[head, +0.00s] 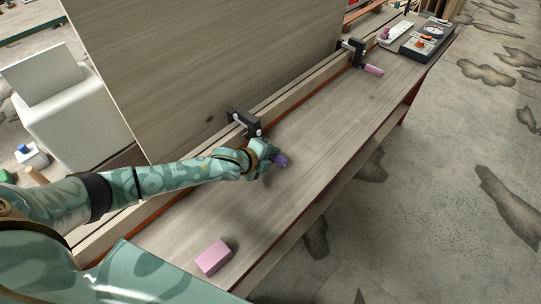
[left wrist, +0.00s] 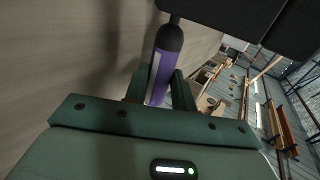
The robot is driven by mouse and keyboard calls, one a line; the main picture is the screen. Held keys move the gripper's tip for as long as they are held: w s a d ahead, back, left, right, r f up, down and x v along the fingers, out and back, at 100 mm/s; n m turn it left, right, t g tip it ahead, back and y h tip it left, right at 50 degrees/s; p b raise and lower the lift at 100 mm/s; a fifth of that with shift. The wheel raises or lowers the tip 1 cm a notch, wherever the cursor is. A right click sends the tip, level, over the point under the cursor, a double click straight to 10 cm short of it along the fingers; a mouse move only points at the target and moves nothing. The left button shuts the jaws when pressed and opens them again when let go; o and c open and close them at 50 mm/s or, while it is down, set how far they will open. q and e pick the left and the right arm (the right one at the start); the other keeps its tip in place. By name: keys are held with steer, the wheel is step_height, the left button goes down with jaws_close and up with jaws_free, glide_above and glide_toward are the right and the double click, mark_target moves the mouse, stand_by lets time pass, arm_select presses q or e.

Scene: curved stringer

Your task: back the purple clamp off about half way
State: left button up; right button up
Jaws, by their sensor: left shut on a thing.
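The purple clamp has a black frame (head: 241,121) fixed on the rail at the foot of the tall wooden panel. Its purple handle (head: 281,160) sticks out over the bench on the near side. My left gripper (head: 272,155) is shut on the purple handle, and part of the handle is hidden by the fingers. In the left wrist view the purple handle (left wrist: 163,68) runs between the two fingers of my left gripper (left wrist: 160,90), with a dark round end near the black block (left wrist: 245,20). My right gripper is not in view.
A second clamp with a pink handle (head: 373,70) sits further along the rail. A pink block (head: 213,257) lies on the near part of the bench (head: 310,150). A tool tray (head: 427,42) stands at the far end. The bench between is clear.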

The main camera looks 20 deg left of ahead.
arm_select(q)
steer(key=o, duration=1)
steer(key=p+v, duration=0.4)
steer(key=v, duration=1.2)
steer(key=shift+s+a, duration=0.1)
